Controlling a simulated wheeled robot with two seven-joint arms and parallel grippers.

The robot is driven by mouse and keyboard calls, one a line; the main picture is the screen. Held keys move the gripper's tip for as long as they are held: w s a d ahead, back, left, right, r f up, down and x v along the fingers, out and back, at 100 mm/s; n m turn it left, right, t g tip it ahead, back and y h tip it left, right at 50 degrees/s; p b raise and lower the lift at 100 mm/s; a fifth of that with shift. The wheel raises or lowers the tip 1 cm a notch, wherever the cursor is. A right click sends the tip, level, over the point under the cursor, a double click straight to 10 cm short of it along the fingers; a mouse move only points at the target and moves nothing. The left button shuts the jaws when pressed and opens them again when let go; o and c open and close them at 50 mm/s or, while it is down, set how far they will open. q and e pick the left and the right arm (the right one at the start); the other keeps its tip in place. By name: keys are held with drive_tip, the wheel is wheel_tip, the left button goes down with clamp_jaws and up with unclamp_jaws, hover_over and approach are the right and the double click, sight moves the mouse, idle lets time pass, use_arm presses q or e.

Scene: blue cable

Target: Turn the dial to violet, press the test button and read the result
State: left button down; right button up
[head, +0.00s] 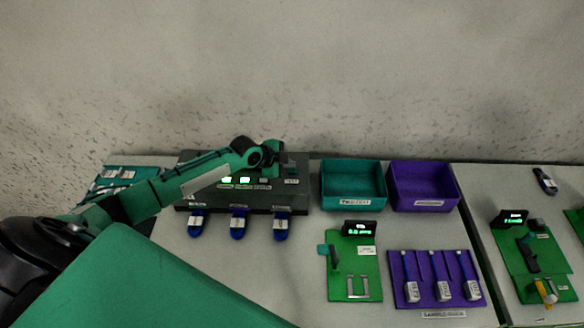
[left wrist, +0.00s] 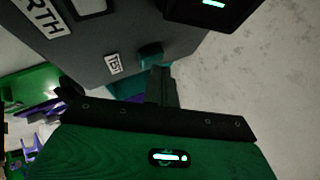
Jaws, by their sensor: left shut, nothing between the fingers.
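The dark grey test box (head: 185,200) stands at the back of the table. My left gripper (head: 280,153) is over the right part of the box, shut and empty. In the left wrist view its dark fingers (left wrist: 163,85) point at the teal button, with the tips close to it; I cannot tell whether they touch. Small windows (head: 245,180) on the box glow green, too small to read. I cannot make out the dial or its setting. My right gripper is not in view.
Several blue plugs (head: 238,222) stick out along the box's front. A teal bin (head: 352,207) and a violet bin (head: 423,206) stand right of it. A green board with a display (head: 340,285) and a violet rack (head: 435,302) lie in front of the bins.

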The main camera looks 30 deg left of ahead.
sight(288, 170)
use_arm(q)
drive_tip(key=shift+r, duration=0.1)
drive_tip(key=shift+r+p, duration=0.65)
drive_tip(key=shift+r, duration=0.15)
wheel_tip(288, 170, up, 5)
drive_tip(key=p, duration=0.3)
drive_tip(key=shift+f, duration=0.1)
idle(0.8)
